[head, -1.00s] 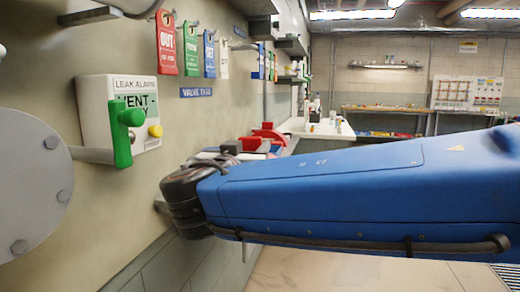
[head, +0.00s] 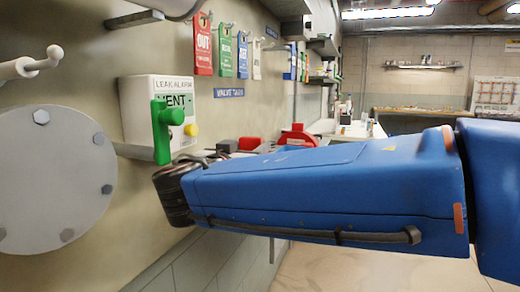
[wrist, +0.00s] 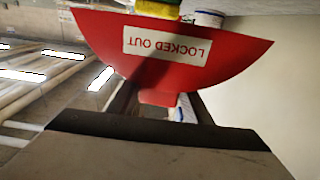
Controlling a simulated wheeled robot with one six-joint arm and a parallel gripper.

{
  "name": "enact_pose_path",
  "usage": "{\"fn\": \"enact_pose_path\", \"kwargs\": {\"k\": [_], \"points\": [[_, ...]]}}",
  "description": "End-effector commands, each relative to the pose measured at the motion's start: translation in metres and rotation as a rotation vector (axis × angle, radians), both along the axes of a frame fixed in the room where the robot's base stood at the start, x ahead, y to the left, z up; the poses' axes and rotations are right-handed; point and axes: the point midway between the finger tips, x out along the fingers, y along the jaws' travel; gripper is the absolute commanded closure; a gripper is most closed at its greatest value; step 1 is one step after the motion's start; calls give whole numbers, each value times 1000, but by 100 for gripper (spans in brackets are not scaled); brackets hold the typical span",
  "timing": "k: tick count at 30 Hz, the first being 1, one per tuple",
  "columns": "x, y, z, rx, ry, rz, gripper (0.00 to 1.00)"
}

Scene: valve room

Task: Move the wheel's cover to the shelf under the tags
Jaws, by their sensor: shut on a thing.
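The wheel's cover (wrist: 195,60) is a red half-round plate with a white LOCKED OUT label, upside down in the wrist view. My gripper (wrist: 157,101) is shut on its small red tab. In the head view my gripper is hidden behind my blue forearm. Red shapes (head: 298,136) show just above the forearm; I cannot tell whether they are the cover. The tags (head: 203,45), red, green, blue and white, hang on the left wall above a VALVE TAGS sign (head: 229,92). The shelf under them is not clearly seen; my arm covers that area. No wheel is recognisable.
A leak alarm box (head: 160,108) with a green handle (head: 162,130) and yellow button is on the left wall, close to my wrist. A bolted round flange (head: 50,180) is nearer. A white bench (head: 355,131) with bottles stands beyond. Floor at lower right is clear.

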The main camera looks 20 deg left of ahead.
Motion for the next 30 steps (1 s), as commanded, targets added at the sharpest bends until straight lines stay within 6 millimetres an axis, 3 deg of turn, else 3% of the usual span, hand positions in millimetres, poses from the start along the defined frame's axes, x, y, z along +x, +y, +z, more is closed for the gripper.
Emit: {"fn": "enact_pose_path", "kwargs": {"k": [13,28,29,30], "points": [[1,16,-29,-1,0,-1,82],[2,19,-34,-1,0,-1,82],[2,19,-34,-1,0,-1,51],[2,19,-34,-1,0,-1,41]]}}
